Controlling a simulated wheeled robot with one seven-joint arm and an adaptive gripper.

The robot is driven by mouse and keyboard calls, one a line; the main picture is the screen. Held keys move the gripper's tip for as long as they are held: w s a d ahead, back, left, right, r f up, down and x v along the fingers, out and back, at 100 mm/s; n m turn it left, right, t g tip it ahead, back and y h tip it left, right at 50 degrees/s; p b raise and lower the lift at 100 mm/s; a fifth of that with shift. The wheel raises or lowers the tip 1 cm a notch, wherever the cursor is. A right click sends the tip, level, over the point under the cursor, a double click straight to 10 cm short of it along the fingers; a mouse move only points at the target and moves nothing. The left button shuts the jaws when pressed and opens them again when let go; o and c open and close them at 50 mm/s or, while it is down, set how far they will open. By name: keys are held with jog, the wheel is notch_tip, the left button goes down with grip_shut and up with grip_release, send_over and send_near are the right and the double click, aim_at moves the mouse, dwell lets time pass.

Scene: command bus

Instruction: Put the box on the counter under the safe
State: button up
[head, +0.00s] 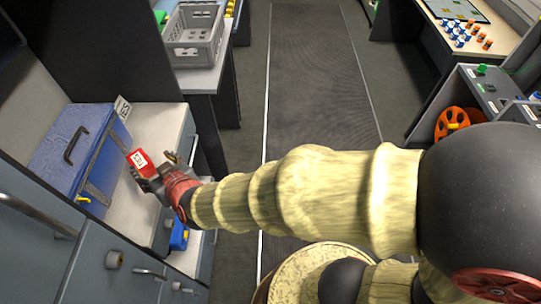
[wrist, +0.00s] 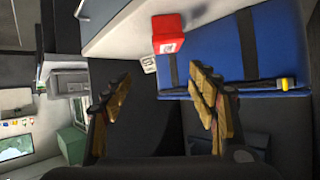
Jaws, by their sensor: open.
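A small red box (head: 139,160) with a white label shows at the tip of my gripper (head: 160,172) in the head view, by the light counter (head: 150,126). In the wrist view the red box (wrist: 168,33) shows above and outside the gap between the fingers, against a blue case. My gripper (wrist: 160,98) is open with nothing between its fingers. Whether a finger touches the red box, and what supports it, I cannot tell. No safe can be picked out with certainty.
The large blue case (head: 68,158) with a dark handle stands on the counter at left. Grey cabinet doors (head: 110,281) with handles are below it. A grey crate (head: 194,35) sits on a farther table. The dark aisle floor (head: 312,75) is clear.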

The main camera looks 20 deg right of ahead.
jog(key=d+r+g, duration=0.1)
jog(key=d+r, duration=0.4)
jog(key=d, duration=0.2)
jog(key=s+d+r+m+g+h, duration=0.2)
jog(key=s+d, duration=0.6)
jog(key=d, duration=0.4)
jog(key=s+d+r+m+g+h, duration=0.2)
jog(key=s+d+h, duration=0.1)
jog(key=s+d, duration=0.6)
jog(key=d, duration=0.4)
jog(key=shift+g+h, duration=0.3)
jog(key=shift+g, duration=0.1)
jog(key=shift+c, duration=0.8)
